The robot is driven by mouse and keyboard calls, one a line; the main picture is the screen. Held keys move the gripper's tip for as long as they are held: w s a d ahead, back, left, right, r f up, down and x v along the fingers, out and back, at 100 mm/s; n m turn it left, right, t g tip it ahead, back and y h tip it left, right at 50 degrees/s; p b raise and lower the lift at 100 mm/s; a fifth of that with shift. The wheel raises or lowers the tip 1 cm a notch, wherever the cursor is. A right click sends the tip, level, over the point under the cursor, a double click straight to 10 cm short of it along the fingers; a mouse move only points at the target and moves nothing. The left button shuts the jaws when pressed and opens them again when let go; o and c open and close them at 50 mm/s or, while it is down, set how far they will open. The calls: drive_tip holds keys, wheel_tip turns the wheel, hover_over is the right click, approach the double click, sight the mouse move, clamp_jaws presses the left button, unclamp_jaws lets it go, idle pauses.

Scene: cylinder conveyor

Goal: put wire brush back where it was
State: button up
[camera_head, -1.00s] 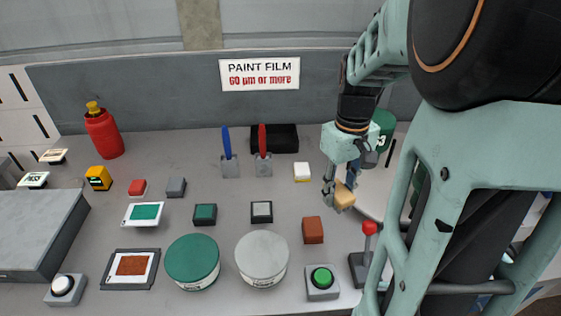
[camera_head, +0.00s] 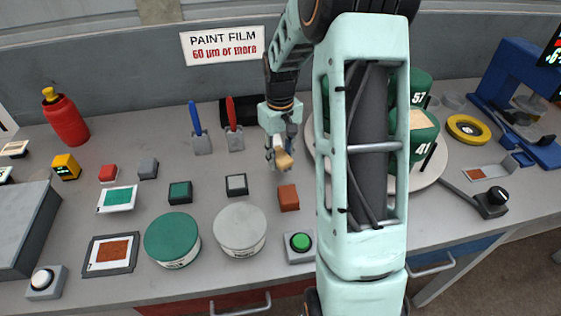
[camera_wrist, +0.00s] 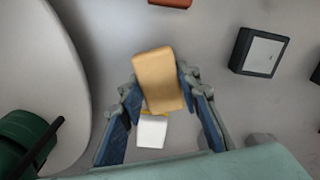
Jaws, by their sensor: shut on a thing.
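My gripper (camera_head: 283,152) is shut on a tan, rounded block, which I take to be the wire brush (camera_head: 284,161); no bristles show. In the wrist view the brush (camera_wrist: 158,78) sits between the two fingertips (camera_wrist: 160,90). It is held above the grey table, behind the red-brown block (camera_head: 288,198). A white block with a yellow edge (camera_wrist: 151,132) lies on the table below the gripper in the wrist view. In the head view the gripper covers that spot.
A white turntable (camera_head: 432,172) with green cylinders (camera_head: 416,140) stands right of the gripper, partly behind my arm. A grey-topped black square (camera_head: 236,184), blue and red-handled tools (camera_head: 234,125) and round tins (camera_head: 239,229) stand to the left. A green button (camera_head: 300,242) is in front.

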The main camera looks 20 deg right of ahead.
sight(281, 155)
drive_tip(key=shift+f, duration=1.2)
drive_tip(key=shift+f, duration=0.2)
drive_tip(key=o, duration=1.2)
wheel_tip(281, 155, up, 12)
drive_tip(key=shift+r, duration=0.25)
